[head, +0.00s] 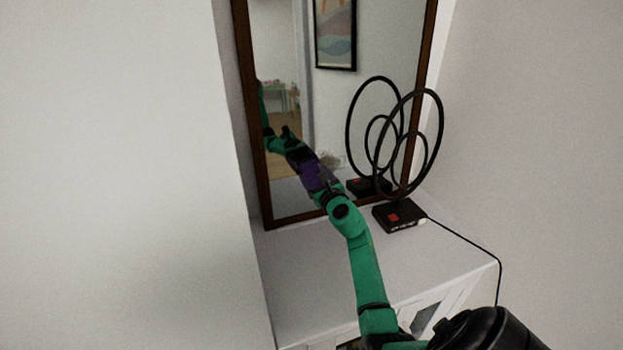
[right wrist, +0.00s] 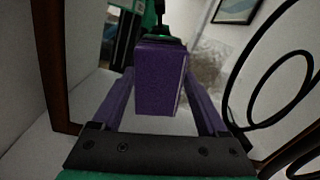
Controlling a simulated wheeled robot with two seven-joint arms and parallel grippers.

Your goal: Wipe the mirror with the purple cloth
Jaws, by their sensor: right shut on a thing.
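The mirror (head: 388,48) stands upright against the wall, in a brown wooden frame, on a white cabinet top. My right gripper (head: 322,190) reaches up from below to the lower part of the glass. It is shut on the purple cloth (head: 314,177), a thick block-like pad between the fingers in the right wrist view (right wrist: 158,85). The cloth is at or very near the glass; I cannot tell whether it touches. A greyish smudge (right wrist: 207,68) shows on the glass right of the cloth. The mirror also reflects my arm. My left gripper is not in view.
A black ring-shaped ornament (head: 438,115) on a dark base stands on the cabinet top (head: 300,265), close right of my arm, and is reflected in the mirror. A black cable (head: 470,242) runs from it over the right edge. Walls flank both sides.

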